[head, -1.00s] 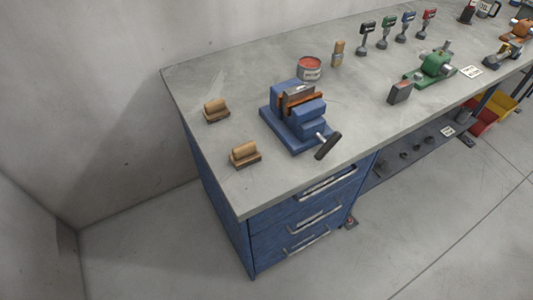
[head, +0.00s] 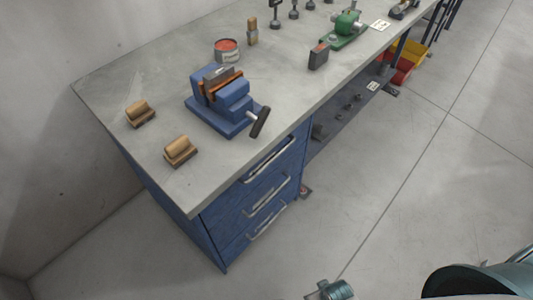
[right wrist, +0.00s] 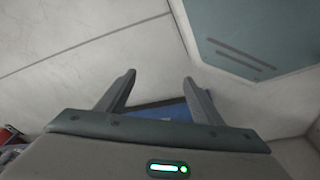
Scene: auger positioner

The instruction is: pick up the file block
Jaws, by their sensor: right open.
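No piece is clearly marked as the file block. One candidate is a small dark grey block with a red top (head: 318,57), upright near the bench's front edge, right of the blue vise (head: 224,100). Two small wooden blocks, one nearer the back (head: 140,114) and one nearer the front (head: 180,151), lie left of the vise. My right gripper (right wrist: 160,86) is open and empty in the right wrist view, with floor and a blue surface beyond its fingers. No candidate block shows between the fingers. My left gripper is not in view.
The grey benchtop (head: 110,85) has a blue drawer cabinet (head: 250,205) below. A red-topped can (head: 227,50), a wooden-handled tool (head: 252,32) and a green machine (head: 345,27) stand toward the back and right. Red and yellow bins (head: 405,62) sit under the bench.

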